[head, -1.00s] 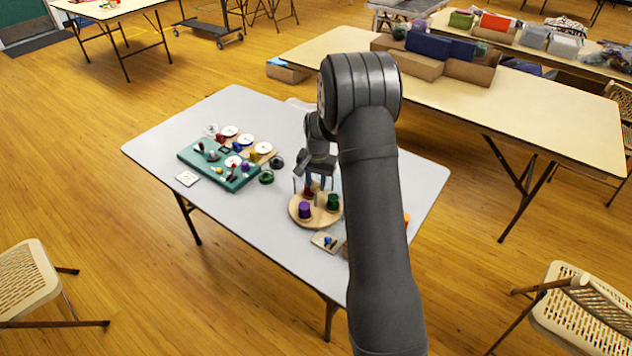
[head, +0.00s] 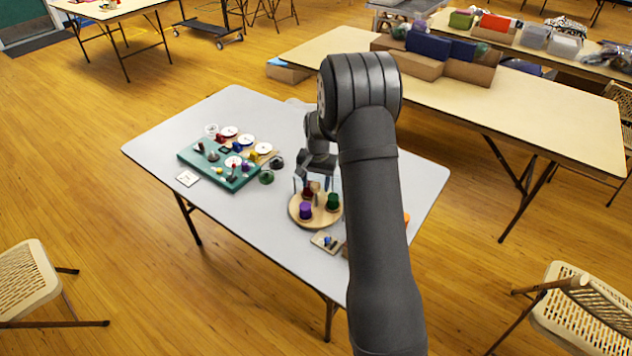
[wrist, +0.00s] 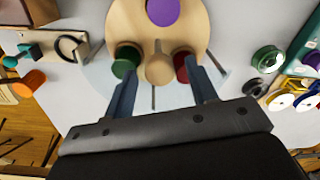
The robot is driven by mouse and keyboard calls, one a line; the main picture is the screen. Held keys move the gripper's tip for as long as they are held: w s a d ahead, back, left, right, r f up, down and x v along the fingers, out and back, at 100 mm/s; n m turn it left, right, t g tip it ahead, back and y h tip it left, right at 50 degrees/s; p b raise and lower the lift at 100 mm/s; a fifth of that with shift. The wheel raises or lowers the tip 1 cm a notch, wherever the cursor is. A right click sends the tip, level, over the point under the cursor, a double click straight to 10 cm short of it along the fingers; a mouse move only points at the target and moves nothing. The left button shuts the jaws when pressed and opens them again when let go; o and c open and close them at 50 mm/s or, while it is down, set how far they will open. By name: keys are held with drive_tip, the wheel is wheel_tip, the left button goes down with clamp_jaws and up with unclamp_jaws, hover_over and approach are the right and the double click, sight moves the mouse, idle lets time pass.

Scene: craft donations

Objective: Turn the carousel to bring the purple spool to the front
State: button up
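The carousel (head: 318,221) is a round wooden disc on the grey table, with a pale knob (wrist: 159,69) near its middle in the wrist view. The purple spool (head: 305,211) stands on the disc's near-left side in the head view; in the wrist view it (wrist: 162,11) is at the top edge, beyond the knob. The green spool (head: 333,201) and red spool (head: 309,190) also stand on the disc. My gripper (head: 314,187) is over the disc. In the wrist view its fingers (wrist: 159,78) are apart, with the knob between them and the green and red spools near the tips. Finger contact is unclear.
A green board (head: 240,184) with small parts and white-faced reels lies left of the carousel. A small tray (head: 327,240) with a blue item sits close in front of it. My arm hides the table's right part.

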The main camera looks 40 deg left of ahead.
wheel_tip(320, 180, up, 17)
drive_tip(key=shift+d+r, duration=0.2)
drive_tip(key=shift+d, duration=0.15)
idle(0.3)
drive_tip(key=shift+w, duration=0.1)
drive_tip(key=f, duration=1.7)
drive_tip(key=shift+a+f, duration=0.25)
drive_tip(key=shift+a, duration=0.05)
